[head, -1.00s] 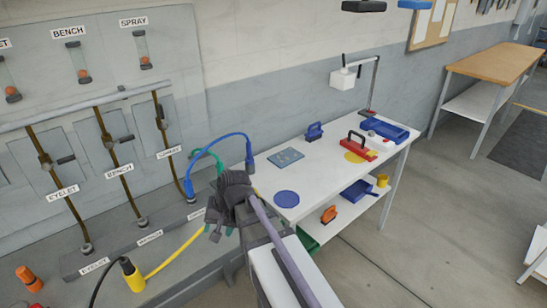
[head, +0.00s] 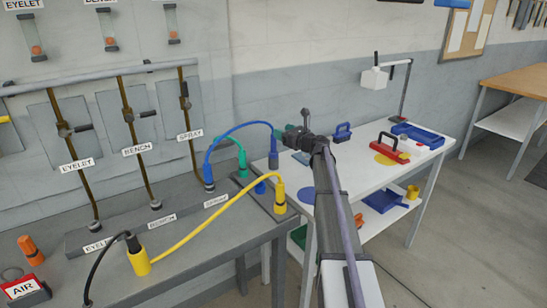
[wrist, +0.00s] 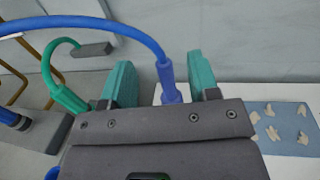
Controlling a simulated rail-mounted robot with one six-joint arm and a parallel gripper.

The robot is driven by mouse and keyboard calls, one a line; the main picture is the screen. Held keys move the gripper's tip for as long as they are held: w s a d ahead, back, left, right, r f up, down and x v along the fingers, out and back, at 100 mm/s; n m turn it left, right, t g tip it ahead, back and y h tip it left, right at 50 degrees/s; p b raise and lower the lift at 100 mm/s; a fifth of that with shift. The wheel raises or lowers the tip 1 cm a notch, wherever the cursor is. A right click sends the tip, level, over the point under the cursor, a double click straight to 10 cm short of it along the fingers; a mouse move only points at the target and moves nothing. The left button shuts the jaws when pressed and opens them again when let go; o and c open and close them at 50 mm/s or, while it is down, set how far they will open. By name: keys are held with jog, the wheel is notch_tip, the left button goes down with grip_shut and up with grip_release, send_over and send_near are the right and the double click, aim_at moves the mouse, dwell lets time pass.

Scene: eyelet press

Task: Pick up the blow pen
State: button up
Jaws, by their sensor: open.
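My gripper (head: 298,130) is open and empty, above the left end of the white bench in the head view. In the wrist view its two teal fingers (wrist: 160,82) stand apart. A blue hose ends in a slim blue fitting (wrist: 168,75), seen between the fingers and beyond them; I cannot tell the gap. The same fitting (head: 273,155) stands upright just left of my gripper in the head view. I cannot tell for sure which thing is the blow pen. A blue-handled tool (head: 342,132) and a red-handled tool (head: 392,147) sit on the bench.
A green hose (wrist: 55,75) and a yellow hose (head: 215,208) run close by. The yellow one ends in an upright fitting (head: 279,197). A blue mat (wrist: 290,130) with pale scraps lies at right in the wrist view. A lamp (head: 376,77) stands behind the bench.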

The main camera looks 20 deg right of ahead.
notch_tip(320, 180, down, 8)
jog(key=b, duration=0.7)
jog(key=x, duration=0.2)
jog(key=p+x, duration=0.1)
jog(key=x, duration=0.2)
jog(key=r+x, duration=0.1)
jog(key=x, duration=0.1)
jog(key=shift+w+a, duration=0.1)
jog(key=shift+w, duration=0.25)
jog(key=c, duration=0.9)
notch_tip(320, 180, up, 17)
jog(key=p, duration=1.7)
jog(key=shift+f, duration=0.2)
jog(key=shift+s, duration=0.1)
jog(key=shift+f, duration=0.15)
